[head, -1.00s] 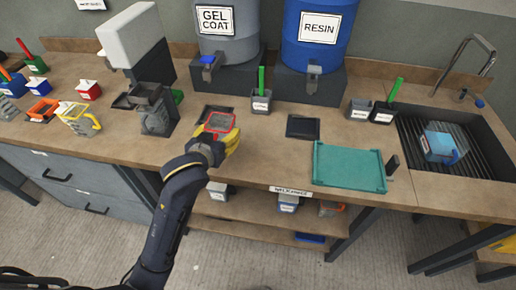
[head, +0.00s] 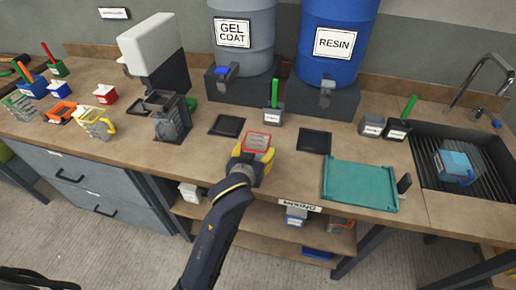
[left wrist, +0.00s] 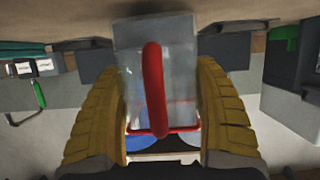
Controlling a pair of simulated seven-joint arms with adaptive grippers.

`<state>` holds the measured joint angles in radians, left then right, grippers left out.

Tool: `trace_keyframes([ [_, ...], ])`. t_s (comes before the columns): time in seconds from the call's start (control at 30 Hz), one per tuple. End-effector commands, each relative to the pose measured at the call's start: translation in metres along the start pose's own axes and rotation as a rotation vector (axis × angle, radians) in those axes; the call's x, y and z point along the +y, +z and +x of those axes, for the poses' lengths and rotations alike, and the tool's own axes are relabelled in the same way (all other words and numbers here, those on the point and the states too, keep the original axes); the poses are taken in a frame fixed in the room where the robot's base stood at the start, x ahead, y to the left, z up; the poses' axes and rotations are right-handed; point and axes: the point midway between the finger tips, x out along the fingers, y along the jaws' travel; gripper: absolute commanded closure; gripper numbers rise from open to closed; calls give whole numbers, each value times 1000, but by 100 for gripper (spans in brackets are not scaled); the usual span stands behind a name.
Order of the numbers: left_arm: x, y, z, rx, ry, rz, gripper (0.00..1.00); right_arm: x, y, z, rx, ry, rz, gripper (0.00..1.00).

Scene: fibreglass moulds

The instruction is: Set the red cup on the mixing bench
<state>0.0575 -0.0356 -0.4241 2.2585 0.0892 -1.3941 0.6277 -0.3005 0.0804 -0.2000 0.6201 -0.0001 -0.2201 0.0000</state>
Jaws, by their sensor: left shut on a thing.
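The red cup is a greyish, see-through cup with a red rim (head: 257,143). In the left wrist view its red handle (left wrist: 154,90) faces the camera and its grey wall (left wrist: 182,60) sits between the yellow finger pads. My left gripper (head: 250,161) is shut on it near the front of the mixing bench. The fingers hide its lower part, and I cannot tell whether it touches the bench. The mixing bench (head: 285,172) is a brown top with a mixing label (head: 300,206) on its front edge. My right gripper is not in view.
Black pads (head: 227,126) (head: 313,141) lie behind the cup on either side. A teal tray (head: 360,184) is to the right, before the sink (head: 477,184). A green-handled container (head: 274,115) stands behind. A yellow-handled cup (head: 97,122) stands left.

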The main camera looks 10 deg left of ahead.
Motion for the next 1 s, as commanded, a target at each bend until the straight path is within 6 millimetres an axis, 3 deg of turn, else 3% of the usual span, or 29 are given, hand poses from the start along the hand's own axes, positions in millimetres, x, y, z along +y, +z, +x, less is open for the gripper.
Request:
trace_keyframes([
  [0.63,0,12,5,0,0,-1,77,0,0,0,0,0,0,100],
  [0.67,0,12,5,0,0,-1,31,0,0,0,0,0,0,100],
  [0.83,0,12,5,0,0,-1,12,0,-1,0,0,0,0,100],
  [1.0,0,12,5,0,0,0,12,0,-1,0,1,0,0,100],
])
